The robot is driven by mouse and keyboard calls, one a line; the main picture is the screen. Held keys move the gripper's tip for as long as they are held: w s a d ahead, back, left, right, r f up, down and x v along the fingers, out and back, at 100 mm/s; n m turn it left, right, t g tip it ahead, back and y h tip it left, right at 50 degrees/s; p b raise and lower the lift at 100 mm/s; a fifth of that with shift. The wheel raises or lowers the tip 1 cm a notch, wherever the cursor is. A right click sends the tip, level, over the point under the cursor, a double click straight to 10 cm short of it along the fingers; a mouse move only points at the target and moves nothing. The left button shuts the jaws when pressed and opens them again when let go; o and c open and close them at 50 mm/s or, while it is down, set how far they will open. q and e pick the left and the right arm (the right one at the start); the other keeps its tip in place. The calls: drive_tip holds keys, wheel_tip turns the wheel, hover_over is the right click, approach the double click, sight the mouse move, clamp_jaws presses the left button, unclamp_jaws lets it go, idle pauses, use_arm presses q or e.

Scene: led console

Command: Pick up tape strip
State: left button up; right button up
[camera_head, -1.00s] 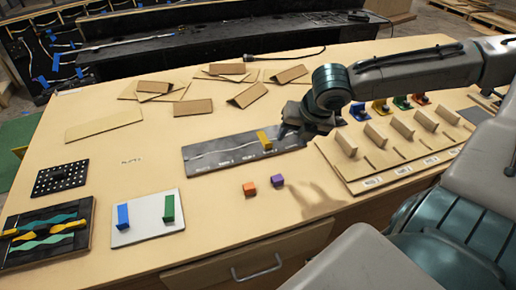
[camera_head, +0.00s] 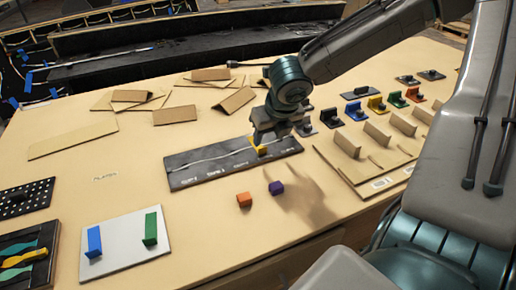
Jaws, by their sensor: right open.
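No piece is plainly labelled as the tape strip. A small upright yellow piece (camera_head: 261,151) stands on the dark labelled board (camera_head: 205,174), which carries a pale wavy line. My right gripper (camera_head: 258,141) is open, directly over the yellow piece, with its fingers hiding the piece's upper part. Whether the fingers touch it cannot be told. A blue upright strip (camera_head: 94,241) and a green upright strip (camera_head: 150,228) stand on a white plate (camera_head: 122,246) at the lower left. My left gripper is not in view.
Cardboard pieces (camera_head: 190,114) lie at the back.

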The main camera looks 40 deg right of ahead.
sight(263, 148)
drive_tip(key=x, duration=0.1)
drive_tip(key=b+x, duration=0.1)
drive_tip(key=x, duration=0.2)
drive_tip(key=shift+w+a+f, duration=0.25)
drive_tip(key=shift+w+a, duration=0.1)
drive_tip(key=shift+w+d+f, duration=0.1)
drive_tip(key=shift+w+f, duration=0.1)
drive_tip(key=shift+f, duration=0.1)
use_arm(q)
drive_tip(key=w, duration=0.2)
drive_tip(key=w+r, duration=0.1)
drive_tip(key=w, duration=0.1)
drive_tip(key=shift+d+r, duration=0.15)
use_arm(e)
drive_tip(key=shift+s, duration=0.1)
drive_tip(key=shift+r, duration=0.1)
clamp_jaws()
